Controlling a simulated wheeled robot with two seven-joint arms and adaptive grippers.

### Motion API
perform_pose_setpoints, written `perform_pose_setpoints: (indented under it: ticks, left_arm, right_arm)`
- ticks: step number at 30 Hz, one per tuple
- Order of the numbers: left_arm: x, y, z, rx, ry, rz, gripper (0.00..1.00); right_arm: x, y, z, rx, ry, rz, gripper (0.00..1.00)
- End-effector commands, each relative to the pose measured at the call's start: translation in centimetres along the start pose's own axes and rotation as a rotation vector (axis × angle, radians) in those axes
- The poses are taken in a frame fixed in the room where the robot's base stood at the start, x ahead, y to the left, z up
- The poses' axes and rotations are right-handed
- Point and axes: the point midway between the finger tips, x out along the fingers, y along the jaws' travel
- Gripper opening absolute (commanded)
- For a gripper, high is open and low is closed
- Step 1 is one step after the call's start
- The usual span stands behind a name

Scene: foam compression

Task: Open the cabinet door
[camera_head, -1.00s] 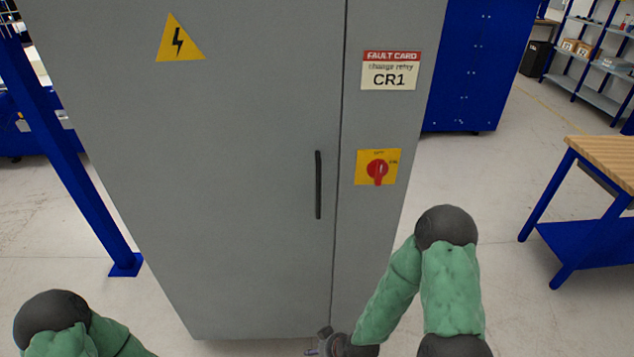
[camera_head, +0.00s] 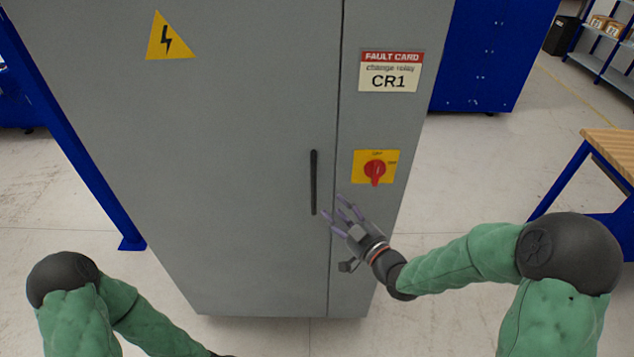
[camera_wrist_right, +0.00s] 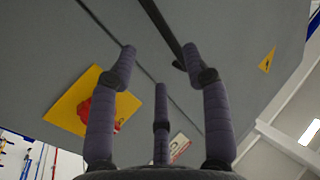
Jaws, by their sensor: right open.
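The grey cabinet door (camera_head: 240,130) is shut, its seam running down beside a narrower right panel. Its black vertical handle (camera_head: 314,182) is on the door's right side. My right gripper (camera_head: 342,212) is open and empty, in front of the seam, just right of and below the handle's lower end in the head view. In the right wrist view, the open fingers (camera_wrist_right: 160,75) point toward the cabinet, and the dark handle (camera_wrist_right: 168,30) lies beyond them, near the right fingertip. I cannot tell any contact. My left arm shows at the lower left, but its gripper is not seen.
A red rotary switch on a yellow plate (camera_head: 376,168) is right of the seam, close to my right gripper. A fault card (camera_head: 390,72) is above it. A blue post (camera_head: 75,150) stands left; a wood-topped bench (camera_head: 612,150) stands right. Floor between is clear.

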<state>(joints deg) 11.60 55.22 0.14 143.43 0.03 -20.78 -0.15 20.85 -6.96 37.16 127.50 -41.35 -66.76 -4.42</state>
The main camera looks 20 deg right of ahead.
Motion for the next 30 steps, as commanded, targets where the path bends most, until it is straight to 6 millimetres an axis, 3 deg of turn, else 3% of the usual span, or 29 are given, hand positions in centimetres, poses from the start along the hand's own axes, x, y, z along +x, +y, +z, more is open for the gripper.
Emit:
perform_pose_setpoints:
  ticks: [5,18,24,30]
  left_arm:
    - [0.1,0.0,0.0,0.000,0.000,0.000,0.40]
    - [0.3,-0.1,0.0,0.000,0.000,0.000,0.40]
    - [0.4,-0.1,0.0,0.000,0.000,0.000,0.40]
    - [0.4,-0.1,0.0,0.000,0.000,0.000,0.40]
  right_arm:
    - [1.8,-0.1,0.1,0.000,0.001,-0.004,0.49]
    - [9.0,-0.1,0.1,0.001,0.000,-0.002,0.49]
    - [10.4,0.0,0.1,0.001,-0.001,0.001,0.49]
    - [10.7,0.0,0.0,0.001,-0.001,0.001,0.49]
